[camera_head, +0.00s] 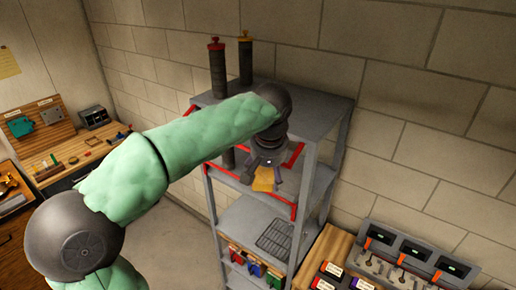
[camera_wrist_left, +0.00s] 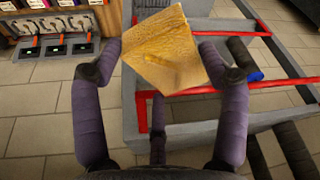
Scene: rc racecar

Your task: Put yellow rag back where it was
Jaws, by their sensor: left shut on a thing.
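The yellow rag (camera_head: 264,179) is in my left gripper (camera_head: 263,172), in front of the upper part of a grey shelf rack (camera_head: 335,110). In the left wrist view the rag (camera_wrist_left: 165,50) sits between the fingertips of my left gripper (camera_wrist_left: 165,60), and the fingers are shut on it. The rag is held out fairly flat and tilted, with its lower corner pointing down. Behind it in that view are the rack's red rails (camera_wrist_left: 158,112). I cannot tell whether the rag touches the rack. My right gripper is not in view.
Dark cylinders with red (camera_head: 217,68) and yellow (camera_head: 246,60) tops stand at the rack's top. A wire grid (camera_head: 274,238) and coloured bins (camera_head: 252,265) are on lower shelves. A wooden bench (camera_head: 75,150) is at left; a station with screens (camera_head: 410,250) is at lower right.

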